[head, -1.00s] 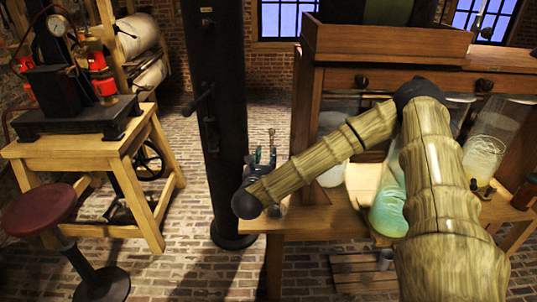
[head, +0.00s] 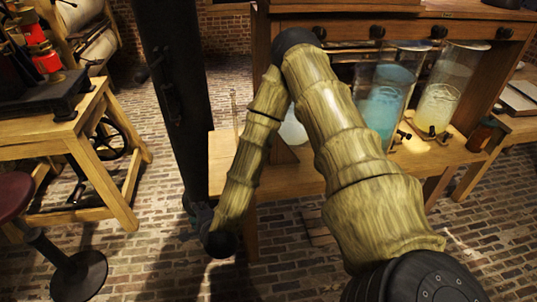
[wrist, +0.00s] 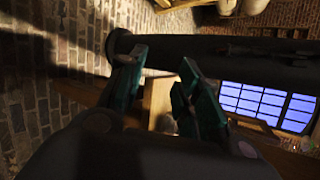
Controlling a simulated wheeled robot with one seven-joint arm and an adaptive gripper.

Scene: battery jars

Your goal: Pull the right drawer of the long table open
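The long wooden table (head: 290,178) stands at centre right in the head view. A drawer front (head: 408,31) with several dark knobs runs along its upper part. The rightmost knob (head: 504,33) is near the right end, and the front looks shut there. My gripper (head: 196,222) hangs low, left of the table and well away from the knobs, partly hidden by my arm. In the wrist view my gripper (wrist: 160,78) has its two teal fingers apart with nothing held between them. Part of the drawer front's left side is close behind my arm.
Glass jars with blue liquid (head: 382,108) and pale yellow liquid (head: 437,105) stand on the table's lower shelf. A dark column (head: 178,100) stands beside my gripper. A red stool (head: 12,200) and a workbench (head: 95,150) are left. Brick floor lies open in front.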

